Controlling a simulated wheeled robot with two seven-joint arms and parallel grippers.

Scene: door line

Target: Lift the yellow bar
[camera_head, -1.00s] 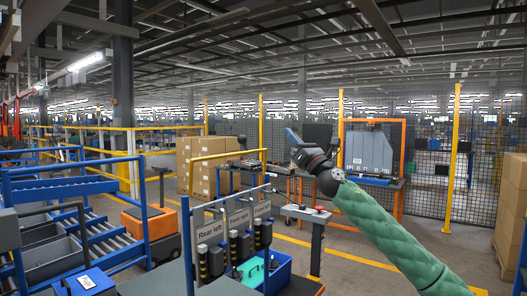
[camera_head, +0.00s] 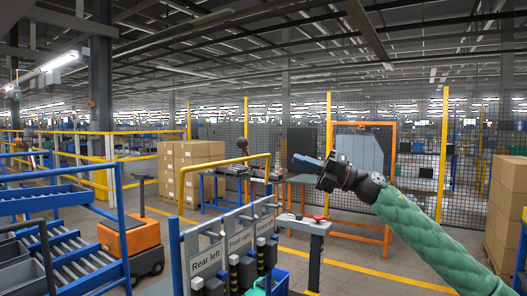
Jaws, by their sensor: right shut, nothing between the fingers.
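A yellow bar (camera_head: 222,164) stands left of centre as a raised hoop, its ends bent down. Its left leg runs down behind the labelled panels. A dark round knob (camera_head: 242,145) appears just above its right part; I cannot tell if they touch. My right gripper (camera_head: 304,160) is shut and empty at the end of the green-sleeved arm. It points left and shows to the right of the bar, apart from it in the picture. My left gripper is not in view.
Labelled grey panels (camera_head: 207,262) with dark tools stand front centre. A grey post (camera_head: 315,253) with a red-topped plate stands below my right gripper. An orange frame (camera_head: 391,190) stands behind my right arm. Blue roller racks and an orange cart (camera_head: 130,235) are at left.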

